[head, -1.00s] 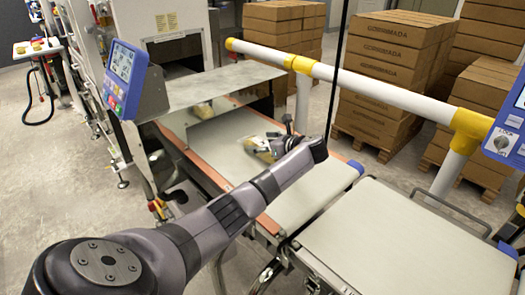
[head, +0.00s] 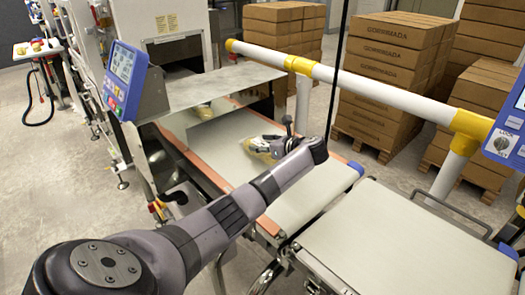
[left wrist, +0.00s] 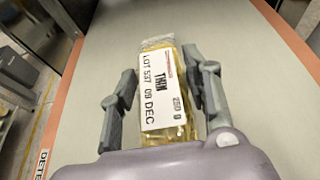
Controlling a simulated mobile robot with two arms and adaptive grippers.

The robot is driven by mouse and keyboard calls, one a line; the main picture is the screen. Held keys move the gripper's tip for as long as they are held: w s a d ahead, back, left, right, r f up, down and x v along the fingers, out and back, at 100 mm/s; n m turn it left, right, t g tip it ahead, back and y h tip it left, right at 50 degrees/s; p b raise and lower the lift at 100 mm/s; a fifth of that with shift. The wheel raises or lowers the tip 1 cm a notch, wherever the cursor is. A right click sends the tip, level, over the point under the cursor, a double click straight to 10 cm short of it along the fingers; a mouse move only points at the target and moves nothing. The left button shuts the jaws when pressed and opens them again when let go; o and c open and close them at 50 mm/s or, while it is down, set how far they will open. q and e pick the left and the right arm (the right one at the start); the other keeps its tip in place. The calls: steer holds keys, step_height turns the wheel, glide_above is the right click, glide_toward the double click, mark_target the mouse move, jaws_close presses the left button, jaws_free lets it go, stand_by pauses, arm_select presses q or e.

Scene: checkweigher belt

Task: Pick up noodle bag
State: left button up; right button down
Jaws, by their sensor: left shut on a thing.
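The noodle bag (head: 256,145) is a clear bag with yellowish contents, over the pale belt (head: 305,191) in the head view. In the left wrist view the bag (left wrist: 184,118) shows a white label with "THIN", "250 g" and a lot number. My left gripper (head: 271,146) is shut on the bag. In the left wrist view its fingers (left wrist: 166,78) lie along both sides of the bag. I cannot tell whether the bag touches the belt. My right gripper is not in view.
A metal cover (head: 213,88) stands over the belt's far end. A white rail with yellow joints (head: 378,92) runs along the far side. A blue control panel (head: 123,75) stands at the left. Boxes (head: 385,75) are stacked behind. The near belt (head: 400,240) is clear.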

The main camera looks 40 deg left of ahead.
mark_target(264, 144)
arm_select(q)
steer(key=shift+r, duration=0.15)
step_height(264, 144, up, 20)
stand_by(0.5)
steer(key=d+m+t+h, duration=0.5)
steer(key=d+m+t, duration=0.45)
steer(key=d, duration=0.85)
steer(key=s+d+f+m+t+h, duration=0.1)
steer(key=s+d+f+m+h, duration=0.1)
steer(key=d, duration=0.6)
steer(key=s+d+f+m+t+h, duration=0.1)
steer(key=s+d+m+t+h, duration=0.1)
steer(key=s+d+m+h, duration=0.3)
steer(key=s+d+h, duration=0.1)
steer(key=s+d, duration=0.3)
steer(key=shift+f+p, duration=0.3)
steer(key=shift+f, duration=0.1)
